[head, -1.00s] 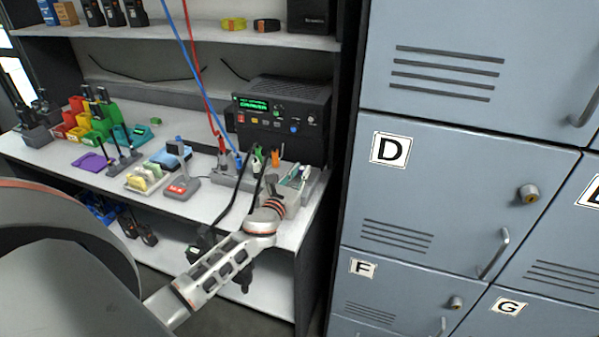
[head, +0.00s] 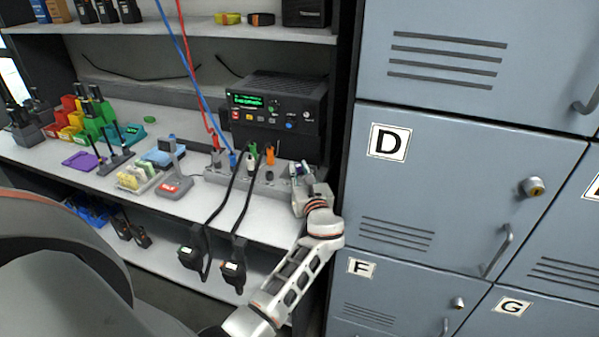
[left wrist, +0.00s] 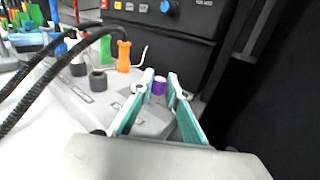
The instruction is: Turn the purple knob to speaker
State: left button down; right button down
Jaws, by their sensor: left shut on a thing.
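The purple knob (left wrist: 159,86) shows in the left wrist view between my left fingertips, at the right end of the grey panel (left wrist: 65,130). My left gripper (left wrist: 160,83) has its teal-and-white fingers on either side of the knob and is shut on it. In the head view my left gripper (head: 302,172) is over the right end of the grey panel (head: 223,180), below the radio. There the knob is hidden or too small to tell. Labels around the knob cannot be read. My right gripper is not in view.
A black radio (head: 278,110) with a green display stands just behind the panel. Orange, green, white, red and blue plugs stand left of the gripper, with black cables (head: 223,205) hanging over the shelf edge. Blue-grey lockers (head: 440,180) rise close on the right.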

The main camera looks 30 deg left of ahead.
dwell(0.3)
pick_arm(q)
jog(key=c, duration=2.2)
grip_release()
